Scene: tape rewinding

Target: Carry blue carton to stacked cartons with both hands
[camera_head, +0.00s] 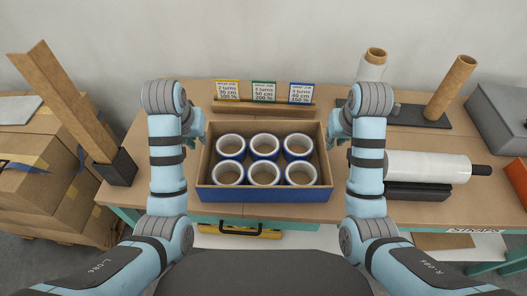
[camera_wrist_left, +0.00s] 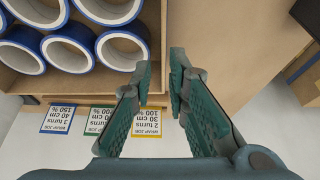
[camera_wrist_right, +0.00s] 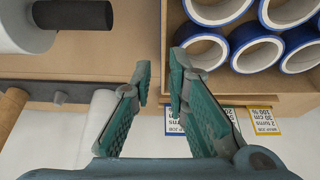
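The blue carton (camera_head: 263,196) sits on the workbench, a shallow open box with a blue front and brown inner walls. It holds several blue-and-white tape rolls (camera_head: 264,146). My left gripper (camera_head: 196,127) is at the carton's left side near the back corner. In the left wrist view its fingers (camera_wrist_left: 162,68) stand a little apart near the side wall's rim. My right gripper (camera_head: 337,128) is at the right side, mirrored. In the right wrist view its fingers (camera_wrist_right: 159,74) also stand slightly apart near the rim. I cannot tell whether the fingertips touch the walls. No stacked blue cartons show clearly.
A rack with yellow, green and blue cards (camera_head: 264,92) stands behind the carton. A film roll (camera_head: 428,166) and a brown tube (camera_head: 451,86) are at right. A post (camera_head: 66,103) stands at left, beside brown boxes (camera_head: 35,180) on the floor. A grey box (camera_head: 500,115) is far right.

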